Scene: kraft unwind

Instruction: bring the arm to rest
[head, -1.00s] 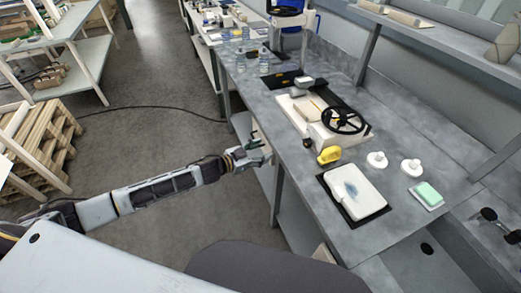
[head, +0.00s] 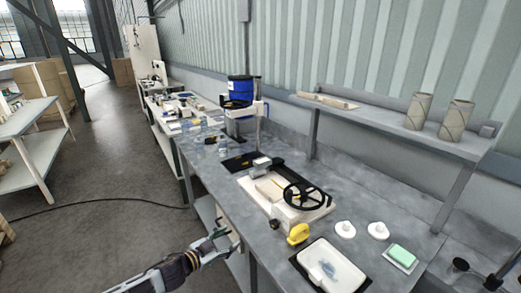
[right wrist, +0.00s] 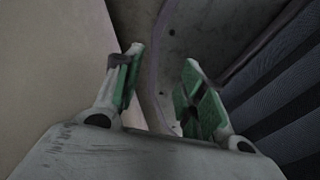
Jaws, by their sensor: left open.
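My left gripper (head: 222,240) is at the lower middle of the head view, at the end of the arm that comes in from the bottom left. It is open and holds nothing that I can see. It is beside the left edge of the grey workbench (head: 375,190), over the aisle. My right gripper (right wrist: 160,88) shows in the right wrist view. Its two green-padded fingers stand apart, with nothing between them. The right arm is not in the head view.
On the bench are a white device with a black handwheel (head: 303,197), a yellow object (head: 298,234), a white tray (head: 333,262), two white round pieces and a green block (head: 402,255). A shelf (head: 390,122) runs behind. The floor (head: 110,170) at left is open, crossed by a cable.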

